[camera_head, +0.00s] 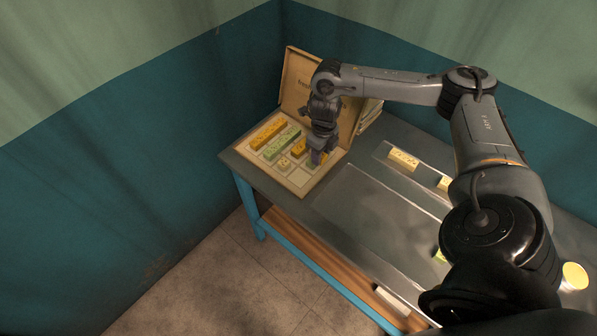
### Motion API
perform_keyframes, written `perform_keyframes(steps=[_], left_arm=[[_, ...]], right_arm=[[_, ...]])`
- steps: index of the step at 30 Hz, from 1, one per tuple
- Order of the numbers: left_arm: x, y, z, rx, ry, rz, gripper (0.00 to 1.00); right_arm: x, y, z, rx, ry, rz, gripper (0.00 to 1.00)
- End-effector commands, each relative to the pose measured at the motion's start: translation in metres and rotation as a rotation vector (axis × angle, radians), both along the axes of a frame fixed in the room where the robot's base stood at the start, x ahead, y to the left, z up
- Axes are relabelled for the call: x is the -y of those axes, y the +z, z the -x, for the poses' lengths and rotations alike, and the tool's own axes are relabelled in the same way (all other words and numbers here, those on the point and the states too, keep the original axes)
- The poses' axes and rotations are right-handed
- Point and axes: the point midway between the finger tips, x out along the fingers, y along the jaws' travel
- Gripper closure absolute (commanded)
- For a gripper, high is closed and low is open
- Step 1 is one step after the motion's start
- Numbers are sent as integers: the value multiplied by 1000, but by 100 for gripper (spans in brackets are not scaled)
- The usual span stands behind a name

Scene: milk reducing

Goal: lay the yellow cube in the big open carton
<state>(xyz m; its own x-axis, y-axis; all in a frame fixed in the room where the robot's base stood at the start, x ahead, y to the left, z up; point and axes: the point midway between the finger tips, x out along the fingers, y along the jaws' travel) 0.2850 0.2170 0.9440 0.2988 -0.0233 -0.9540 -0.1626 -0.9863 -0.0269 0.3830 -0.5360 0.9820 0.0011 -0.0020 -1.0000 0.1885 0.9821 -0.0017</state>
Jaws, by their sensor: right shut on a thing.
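The big open carton (301,180) lies at the table's far left end with its lid (300,82) raised at the back. Its tray has marked squares holding orange and green bars and a small pale block. My right gripper (317,157) points down over the carton's right part and is shut. A small yellowish patch shows at its fingertips, which I take to be the yellow cube (323,159); the fingers hide most of it. I cannot tell whether it touches the carton floor. My left gripper is not in view.
An orange bar (299,147) lies in the carton close left of the gripper. A yellow round-topped thing (575,275) is at the far right. A wall stands behind.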

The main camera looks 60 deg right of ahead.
Motion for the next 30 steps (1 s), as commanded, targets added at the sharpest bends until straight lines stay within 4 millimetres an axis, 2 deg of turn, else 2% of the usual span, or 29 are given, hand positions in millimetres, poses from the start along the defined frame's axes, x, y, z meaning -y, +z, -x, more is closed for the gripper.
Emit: perform_keyframes(steps=[1, 6, 12, 19, 27, 30], left_arm=[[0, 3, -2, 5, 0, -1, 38], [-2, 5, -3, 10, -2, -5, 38], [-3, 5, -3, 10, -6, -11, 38], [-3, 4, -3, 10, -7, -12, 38], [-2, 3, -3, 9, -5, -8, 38], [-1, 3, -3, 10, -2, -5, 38]], right_arm=[[-9, -6, -10, 2, 2, -6, 93], [-28, -25, -34, 2, 0, -3, 93], [-40, -38, -50, 1, -1, -1, 93], [-42, -46, -52, -1, -1, 2, 93], [-42, -77, -52, -2, -2, 2, 93], [-42, -81, -52, 0, -2, 1, 93]])
